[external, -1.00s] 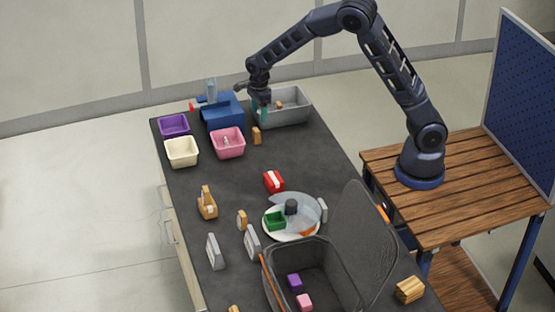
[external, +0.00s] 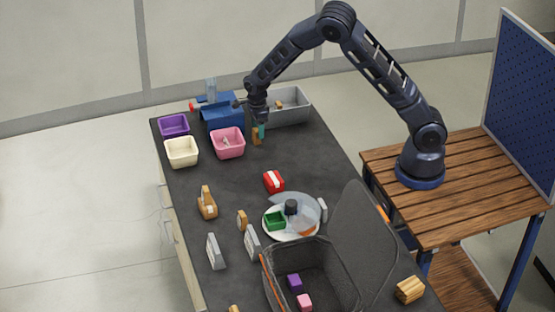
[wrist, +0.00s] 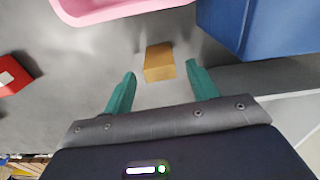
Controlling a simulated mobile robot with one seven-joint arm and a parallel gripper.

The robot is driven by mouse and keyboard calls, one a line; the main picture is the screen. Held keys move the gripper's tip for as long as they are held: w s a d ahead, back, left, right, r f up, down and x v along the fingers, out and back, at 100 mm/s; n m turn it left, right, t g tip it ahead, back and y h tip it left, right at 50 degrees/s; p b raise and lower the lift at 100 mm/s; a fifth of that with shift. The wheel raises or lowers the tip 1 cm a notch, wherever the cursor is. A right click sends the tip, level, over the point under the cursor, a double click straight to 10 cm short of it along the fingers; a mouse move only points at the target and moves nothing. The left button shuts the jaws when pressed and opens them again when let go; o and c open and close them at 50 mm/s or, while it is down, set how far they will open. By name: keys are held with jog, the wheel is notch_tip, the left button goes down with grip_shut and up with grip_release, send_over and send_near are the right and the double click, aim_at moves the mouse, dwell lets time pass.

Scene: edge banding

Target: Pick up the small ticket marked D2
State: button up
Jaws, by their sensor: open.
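No marking D2 can be read in either view, so I cannot tell which thing is the small ticket. My gripper (external: 262,131) hangs over the dark worktop, with teal fingers pointing down. In the wrist view my gripper (wrist: 161,69) is open, its fingers apart. A small tan wooden block (wrist: 159,61) shows in the gap between the fingertips, apart from both. In the external view this block (external: 256,138) stands beside the pink bin, partly hidden by the fingers. A small pale item (external: 226,142) lies in the pink bin; its marking is unreadable.
The pink bin (external: 228,152) and blue machine (external: 224,118) are left of my gripper; a grey bin (external: 297,112) is behind it. A red block (external: 273,181), a round turntable (external: 283,237) and an open dark case (external: 270,285) stand nearer the front.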

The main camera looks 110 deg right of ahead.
aim_at(257, 134)
notch_tip(257, 134, down, 4)
jog(key=shift+d+r, duration=0.1)
jog(key=shift+r, duration=0.15)
jog(key=shift+c, duration=0.5)
jog(key=c, duration=0.9)
jog(key=shift+c, duration=0.2)
